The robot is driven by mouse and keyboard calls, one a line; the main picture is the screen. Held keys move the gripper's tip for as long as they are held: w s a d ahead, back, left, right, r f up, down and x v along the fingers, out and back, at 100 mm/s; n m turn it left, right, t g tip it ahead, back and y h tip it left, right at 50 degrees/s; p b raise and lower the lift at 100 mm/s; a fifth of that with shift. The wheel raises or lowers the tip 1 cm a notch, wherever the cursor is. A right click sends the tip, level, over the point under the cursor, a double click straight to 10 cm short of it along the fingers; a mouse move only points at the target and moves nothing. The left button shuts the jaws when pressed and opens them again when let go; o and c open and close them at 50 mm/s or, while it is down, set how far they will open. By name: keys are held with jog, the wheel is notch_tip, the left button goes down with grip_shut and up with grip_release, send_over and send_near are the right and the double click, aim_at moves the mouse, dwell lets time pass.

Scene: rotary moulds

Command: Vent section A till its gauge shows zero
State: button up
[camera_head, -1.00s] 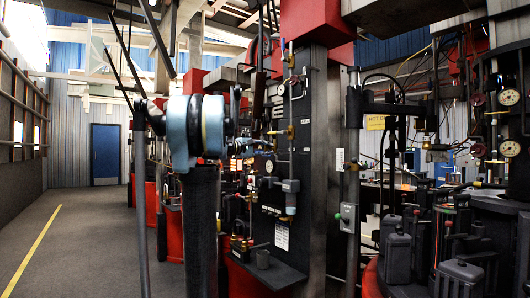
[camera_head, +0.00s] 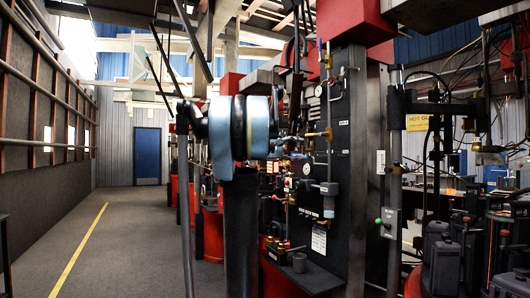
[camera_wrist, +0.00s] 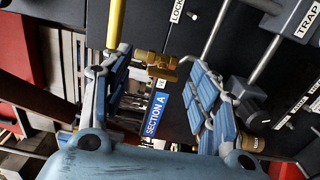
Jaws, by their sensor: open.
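A blue label reading SECTION A (camera_wrist: 155,114) shows in the wrist view on the dark panel. A brass valve fitting (camera_wrist: 158,66) sits just above it in the picture, with a yellow bar (camera_wrist: 115,22) beside it. My gripper (camera_wrist: 160,68) is open, its fingers on either side of the brass fitting; I cannot tell if they touch it. In the head view, the dark panel (camera_head: 338,190) carries a round white-faced gauge (camera_head: 307,169). Its needle is too small to read, and which section it serves is unclear. My arm hides part of the panel's left side.
Red-based machines stand behind. Dark canisters (camera_head: 446,268) crowd the right. The floor with a yellow line (camera_head: 80,250) is clear at left.

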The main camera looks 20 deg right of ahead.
jog(key=s+a, duration=0.1)
jog(key=a, duration=1.4)
dwell(1.3)
jog(key=shift+a, duration=0.1)
dwell(0.4)
jog(key=a, duration=1.1)
jog(key=shift+s+a, duration=0.4)
jog(key=s+d+f+y, duration=0.1)
jog(key=s+f+y, duration=0.45)
jog(key=f, duration=0.75)
jog(key=s+f+y, duration=0.3)
jog(key=s+f, duration=0.6)
jog(key=f, duration=0.4)
jog(key=s+a+f+y, duration=0.3)
jog(key=s+a+f, duration=0.1)
jog(key=f, duration=0.4)
jog(key=s+a+f+y, duration=0.3)
jog(key=s+a+f, duration=0.2)
jog(key=f, duration=0.4)
jog(key=s+a+f+m+t+y, duration=0.1)
jog(key=s+a+f+y, duration=0.2)
jog(key=f, duration=0.6)
jog(key=s+a, duration=0.1)
jog(key=a, duration=0.1)
jog(key=shift+s+a, duration=0.2)
jog(key=shift+a, duration=0.15)
